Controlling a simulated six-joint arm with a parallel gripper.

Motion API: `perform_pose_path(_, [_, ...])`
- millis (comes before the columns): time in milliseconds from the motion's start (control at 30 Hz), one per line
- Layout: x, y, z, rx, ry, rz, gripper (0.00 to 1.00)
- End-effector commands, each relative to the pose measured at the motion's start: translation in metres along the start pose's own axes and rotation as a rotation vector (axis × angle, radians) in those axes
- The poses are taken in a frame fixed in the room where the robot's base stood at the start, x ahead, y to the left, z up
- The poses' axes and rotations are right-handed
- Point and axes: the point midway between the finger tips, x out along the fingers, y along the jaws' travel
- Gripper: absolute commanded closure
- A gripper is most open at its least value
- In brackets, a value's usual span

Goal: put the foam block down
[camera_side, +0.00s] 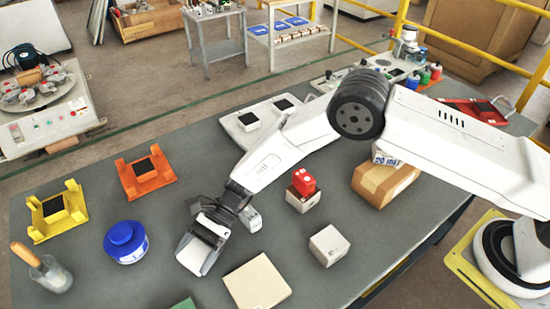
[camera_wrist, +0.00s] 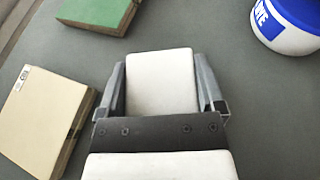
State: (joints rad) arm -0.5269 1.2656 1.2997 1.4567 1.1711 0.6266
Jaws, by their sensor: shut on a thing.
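The foam block (camera_wrist: 162,84) is a plain white block in the wrist view, held between the two grey fingers of my gripper (camera_wrist: 161,76). In the camera_side view my gripper (camera_side: 212,230) points down over the front middle of the grey table. The white block (camera_side: 193,256) shows at its end there. My gripper is shut on the block, with a finger along each side. I cannot tell whether the block touches the table; its underside is hidden.
A blue-lidded jar (camera_side: 125,242) stands left of my gripper. A beige tile (camera_side: 257,283) lies to the right, and a green tile (camera_wrist: 97,12) is near the front edge. White boxes, one with a red block (camera_side: 304,183), stand further right.

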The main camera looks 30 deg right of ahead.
Motion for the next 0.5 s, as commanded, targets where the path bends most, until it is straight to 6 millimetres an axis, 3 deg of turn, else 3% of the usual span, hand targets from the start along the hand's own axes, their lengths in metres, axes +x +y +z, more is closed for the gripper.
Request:
perform_pose_path(167, [0.0010,0.0000,-0.0025,0.000,0.000,0.000,0.67])
perform_pose_path(200, [0.0010,-0.0001,-0.0023,0.000,0.000,0.000,0.04])
perform_pose_path(233, [0.0009,0.0000,-0.0023,0.000,0.000,0.000,0.00])
perform_pose_path(500, [0.0007,0.0001,-0.0018,0.000,0.000,0.000,0.00])
